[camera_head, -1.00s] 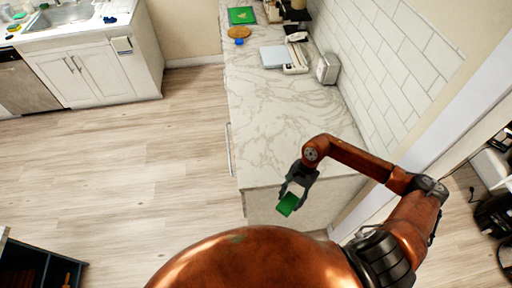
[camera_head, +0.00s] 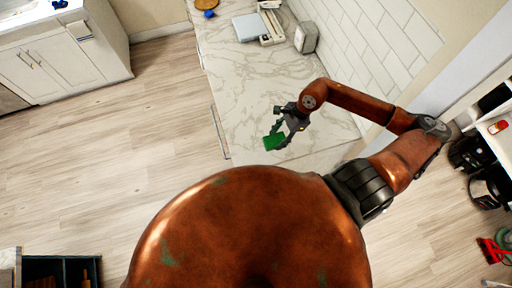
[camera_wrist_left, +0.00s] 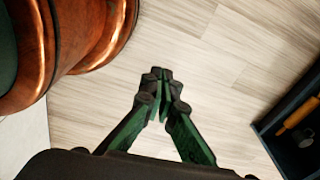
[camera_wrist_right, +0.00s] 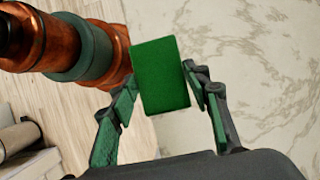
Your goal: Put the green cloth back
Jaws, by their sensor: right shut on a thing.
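The green cloth (camera_head: 273,142) is a small flat green rectangle. My right gripper (camera_head: 283,134) is shut on it and holds it out in front of my body, over the near part of the marble counter as seen from the head. In the right wrist view the cloth (camera_wrist_right: 160,76) sits between the fingertips, with the counter behind it. My left gripper (camera_wrist_left: 160,82) shows only in its own wrist view. Its fingertips are together, with nothing between them, above the wooden floor.
The marble counter (camera_head: 240,90) is bare in its middle. A grey box (camera_head: 306,37), a scale-like device (camera_head: 271,25), a book (camera_head: 247,27) and a blue item (camera_head: 209,14) stand farther back. A dark open drawer or shelf (camera_head: 62,268) is at lower left. Shelves with black items are at right.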

